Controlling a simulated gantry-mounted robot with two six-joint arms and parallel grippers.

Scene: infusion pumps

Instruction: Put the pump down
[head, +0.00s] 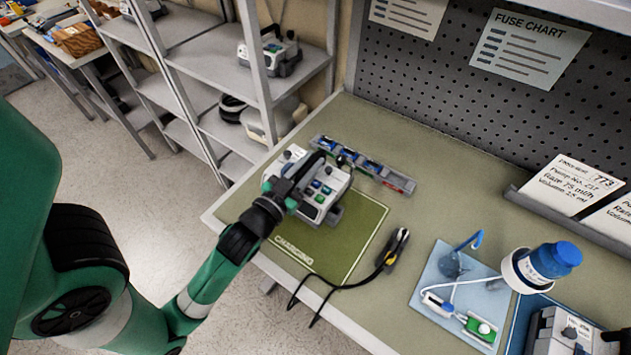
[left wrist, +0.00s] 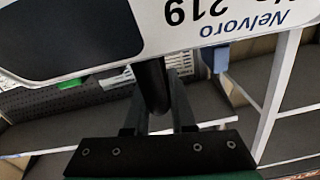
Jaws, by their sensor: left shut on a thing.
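A white and grey pump (head: 318,194) with coloured buttons is at the back-left part of the green charging mat (head: 350,236). I cannot tell whether it touches the mat or hangs just above it. My left gripper (head: 287,188) is shut on the pump's dark handle bar, at the pump's left side. In the left wrist view the pump (left wrist: 200,45) fills the top, with "Nelvoro" and "219" upside down. The dark bar runs down between the fingers (left wrist: 155,100). My right gripper is not in view.
A grey strip tray (head: 398,181) with blue parts lies just behind the pump. A black charging plug (head: 395,246) with cable lies at the mat's right edge. A blue tray (head: 430,285), a blue-capped bottle (head: 550,260) and another pump (head: 565,335) stand at right.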

